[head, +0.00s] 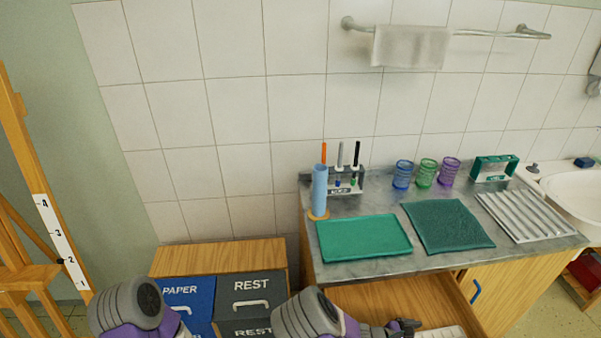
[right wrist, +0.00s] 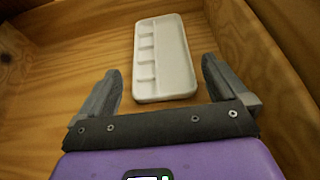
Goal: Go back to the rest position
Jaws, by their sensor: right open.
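My right gripper (head: 405,326) is over the open wooden drawer (head: 385,296) below the counter. In the right wrist view my right gripper (right wrist: 162,72) has its fingers wide apart with nothing between them. A white tray with several compartments (right wrist: 178,62) lies on the drawer floor, just ahead of the fingertips. In the head view only a bit of this white tray (head: 441,332) shows at the bottom edge. My left arm shows at the lower left, but its gripper is out of the picture.
The counter (head: 376,271) holds a green tray (head: 364,237), a dark green mat (head: 447,226), a white ribbed rack (head: 525,215), coloured cups (head: 427,173) and a blue cylinder (head: 319,191). Paper (head: 184,292) and rest bins (head: 251,291) stand left. A wooden easel (head: 28,240) is far left.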

